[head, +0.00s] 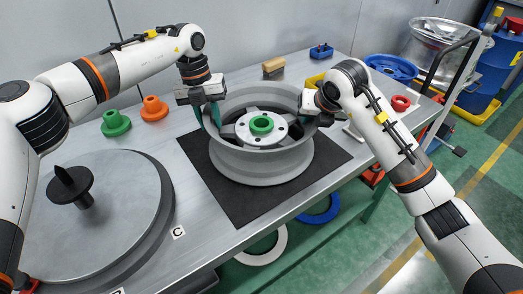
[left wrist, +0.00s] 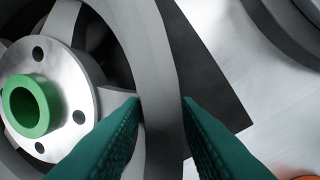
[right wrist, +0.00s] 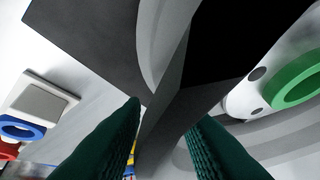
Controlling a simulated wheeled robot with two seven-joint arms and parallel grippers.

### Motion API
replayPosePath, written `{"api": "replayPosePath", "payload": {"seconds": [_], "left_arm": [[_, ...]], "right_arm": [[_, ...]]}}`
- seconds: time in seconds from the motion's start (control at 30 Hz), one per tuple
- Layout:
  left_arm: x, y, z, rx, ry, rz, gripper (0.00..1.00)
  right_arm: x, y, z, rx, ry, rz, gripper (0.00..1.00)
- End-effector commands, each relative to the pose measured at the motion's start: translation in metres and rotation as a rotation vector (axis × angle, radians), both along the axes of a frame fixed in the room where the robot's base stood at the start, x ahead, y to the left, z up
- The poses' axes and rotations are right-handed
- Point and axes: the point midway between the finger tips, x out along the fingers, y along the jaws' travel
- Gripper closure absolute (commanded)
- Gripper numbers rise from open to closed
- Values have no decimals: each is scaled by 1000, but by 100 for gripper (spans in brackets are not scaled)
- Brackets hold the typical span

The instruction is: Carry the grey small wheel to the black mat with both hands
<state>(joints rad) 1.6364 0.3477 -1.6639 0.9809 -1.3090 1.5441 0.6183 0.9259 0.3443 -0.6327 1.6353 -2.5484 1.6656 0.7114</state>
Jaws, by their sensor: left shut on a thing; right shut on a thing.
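The grey small wheel (head: 262,165) is over the black mat (head: 240,205) in the head view, its hub facing up with a green ring (head: 261,125) at the centre. I cannot tell whether its underside touches the mat. My left gripper (head: 208,112) is shut on the left part of the rim; the rim (left wrist: 163,110) passes between its green fingers in the left wrist view. My right gripper (head: 314,115) is shut on the right part of the rim; in the right wrist view the fingers (right wrist: 165,125) close on a grey edge. The mat (right wrist: 85,40) also shows there.
A large grey disc with a black knob (head: 100,215) fills the table's left. Green (head: 115,123) and orange (head: 154,108) flanged parts stand behind it. A brush (head: 273,66) and a blue holder (head: 321,51) are at the back.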

Motion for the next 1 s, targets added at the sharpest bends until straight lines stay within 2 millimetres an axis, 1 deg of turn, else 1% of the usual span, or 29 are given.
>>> {"api": "replayPosePath", "payload": {"seconds": [0.17, 0.2, 0.27, 0.3, 0.33, 0.57, 0.67, 0.77, 0.87, 1.0], "left_arm": [[1, -1, -10, -4, -3, 1, 100], [0, 0, -12, -2, -2, 0, 70], [0, 0, -10, -2, -1, 0, 60], [0, 0, -10, -2, -1, 0, 53], [0, 0, -10, -2, -1, 0, 49], [0, 0, -10, -1, 0, 0, 49], [0, 0, -7, 0, -1, 0, 49], [2, 1, 3, -1, -2, 0, 49], [4, 4, 22, -2, -4, 2, 49], [7, 8, 52, -1, -4, 1, 49]], "right_arm": [[0, 1, -10, 3, -4, 1, 100], [0, 1, -12, 2, 0, 1, 71], [0, 1, -10, 2, 0, 1, 61], [0, 1, -10, 2, 0, 1, 55], [0, 1, -10, 2, 0, 1, 51], [0, 0, -10, 1, 0, 1, 51], [0, 0, -10, 0, 0, 0, 51], [0, 0, -10, 0, 0, 0, 51], [0, 0, -10, 0, 0, 0, 51], [0, 0, -10, 0, 0, 0, 51]]}}
